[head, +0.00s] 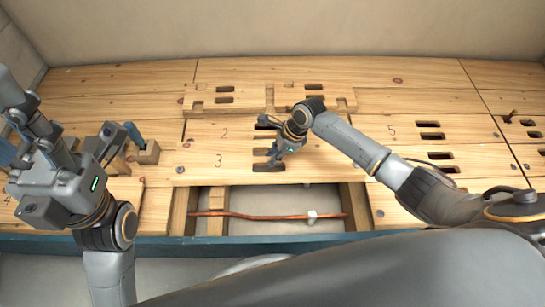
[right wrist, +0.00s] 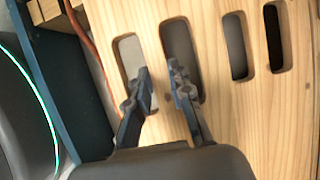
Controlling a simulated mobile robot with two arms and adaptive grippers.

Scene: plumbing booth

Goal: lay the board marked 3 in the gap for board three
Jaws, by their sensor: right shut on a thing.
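The board marked 3 (head: 205,165) is a pale wooden plank with slots, just behind the open gap (head: 265,198) in the floor. I cannot tell whether it rests flat or is slightly raised. My right gripper (head: 271,160) reaches down onto it. In the right wrist view its fingers (right wrist: 162,88) enter two neighbouring slots and are shut on the wood between them; the fingertips are partly hidden. My left gripper (head: 70,143) is at the left above the floor, its blue-tipped fingers spread apart and nothing seen between them.
A copper pipe (head: 265,216) runs across the gap between joists (head: 357,206). Board 2 (head: 205,133) lies behind board 3, board 5 (head: 400,133) to its right. Notched loose boards (head: 235,87) lie farther back. A small wooden block (head: 149,153) stands near my left gripper.

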